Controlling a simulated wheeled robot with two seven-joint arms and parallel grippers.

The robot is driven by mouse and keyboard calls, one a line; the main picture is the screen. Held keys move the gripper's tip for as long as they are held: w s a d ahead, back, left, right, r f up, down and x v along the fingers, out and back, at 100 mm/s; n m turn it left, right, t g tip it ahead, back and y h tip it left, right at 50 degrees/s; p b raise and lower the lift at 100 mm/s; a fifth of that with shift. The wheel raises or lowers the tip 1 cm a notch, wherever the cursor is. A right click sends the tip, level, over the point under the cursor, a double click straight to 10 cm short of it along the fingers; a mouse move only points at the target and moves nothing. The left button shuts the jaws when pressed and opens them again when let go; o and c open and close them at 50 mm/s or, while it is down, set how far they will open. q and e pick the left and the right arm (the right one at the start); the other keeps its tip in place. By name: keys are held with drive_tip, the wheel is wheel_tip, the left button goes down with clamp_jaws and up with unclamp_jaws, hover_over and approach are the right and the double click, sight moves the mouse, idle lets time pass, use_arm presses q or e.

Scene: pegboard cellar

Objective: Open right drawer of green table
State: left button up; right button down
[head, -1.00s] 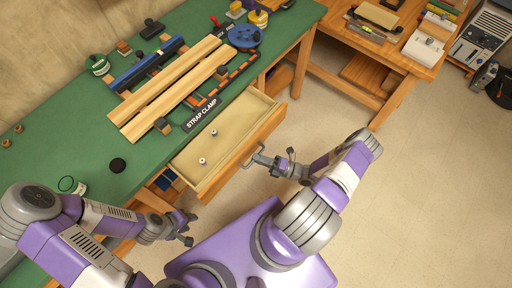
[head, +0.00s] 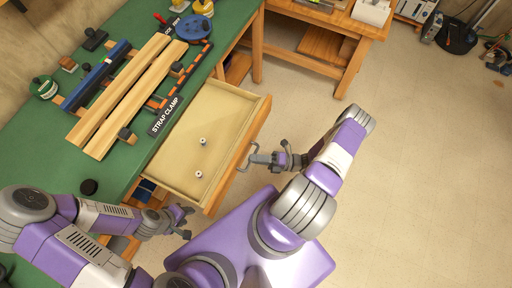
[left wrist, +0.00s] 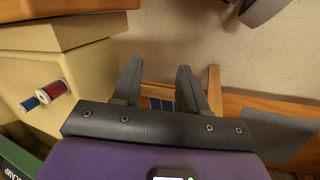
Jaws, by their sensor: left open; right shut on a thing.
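The green table (head: 128,165) fills the left of the head view. Its right drawer (head: 218,112) is pulled far out, with a pale inside and a wooden front. Two small spools (head: 203,141) (head: 198,174) lie in it. My right gripper (head: 260,158) is shut on the drawer's metal handle (head: 246,152) at the drawer front. My left gripper (head: 186,221) is open and empty, just off the drawer's near corner. The left wrist view shows its fingers (left wrist: 157,78) apart, with the drawer (left wrist: 90,68) to their left holding a red spool (left wrist: 53,90) and a blue spool (left wrist: 30,103).
Wooden strips (head: 130,95), a blue clamp bar (head: 96,76) and a strap clamp label (head: 166,115) lie on the green tabletop. A wooden table (head: 345,22) stands at the top. The floor (head: 420,170) to the right is clear.

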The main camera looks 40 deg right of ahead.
drive_tip(key=c, duration=1.2)
unclamp_jaws()
drive_tip(key=shift+o, duration=0.2)
drive_tip(key=v, duration=0.7)
drive_tip(key=shift+s+d+b, duration=0.2)
drive_tip(key=shift+b, duration=0.15)
